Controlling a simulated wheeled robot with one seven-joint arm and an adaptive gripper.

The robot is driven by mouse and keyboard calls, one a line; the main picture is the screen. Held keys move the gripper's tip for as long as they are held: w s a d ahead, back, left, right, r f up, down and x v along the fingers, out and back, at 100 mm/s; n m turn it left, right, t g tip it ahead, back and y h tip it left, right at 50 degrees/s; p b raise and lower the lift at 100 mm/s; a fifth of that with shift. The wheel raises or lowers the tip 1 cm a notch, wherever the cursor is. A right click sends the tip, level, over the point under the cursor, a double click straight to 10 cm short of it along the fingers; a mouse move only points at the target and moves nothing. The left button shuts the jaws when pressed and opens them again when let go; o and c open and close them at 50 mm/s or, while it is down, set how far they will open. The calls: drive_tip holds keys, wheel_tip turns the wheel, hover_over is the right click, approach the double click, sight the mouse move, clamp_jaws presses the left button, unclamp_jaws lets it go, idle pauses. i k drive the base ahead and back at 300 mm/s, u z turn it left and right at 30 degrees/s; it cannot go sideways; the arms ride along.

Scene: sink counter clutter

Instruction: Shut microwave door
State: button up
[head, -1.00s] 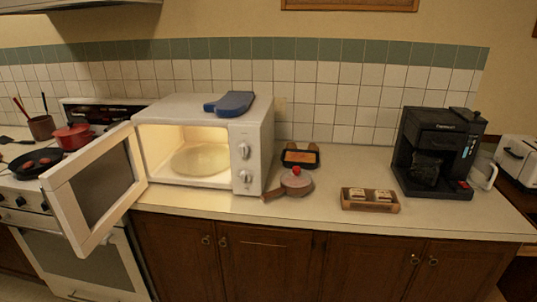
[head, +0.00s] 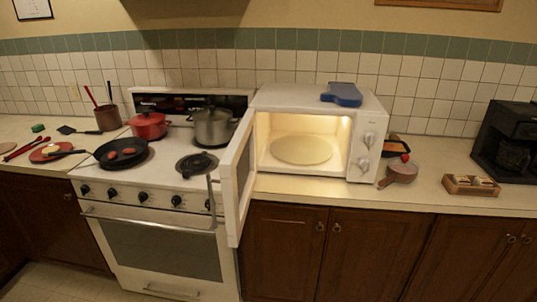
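The white microwave (head: 368,110) stands on the counter right of the stove. Its door (head: 236,187) is hinged on the left side and stands wide open, swung out past the counter's front edge. The lit cavity holds a round turntable plate (head: 301,150) and nothing else that I can see. My gripper is not in the head view.
A blue board-like item (head: 341,94) lies on the microwave. The stove (head: 150,190) holds a pan (head: 122,153), a red pot (head: 148,125) and a steel pot (head: 213,127). A small pan (head: 402,172) and a wooden tray (head: 470,185) sit right of the microwave.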

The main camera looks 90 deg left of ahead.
sight(237, 166)
drive_tip(key=k, duration=1.35)
drive_tip(key=u, duration=2.1)
drive_tip(key=i, duration=1)
drive_tip(key=z, duration=0.25)
drive_tip(key=k, duration=1.3)
drive_tip(key=u, duration=0.15)
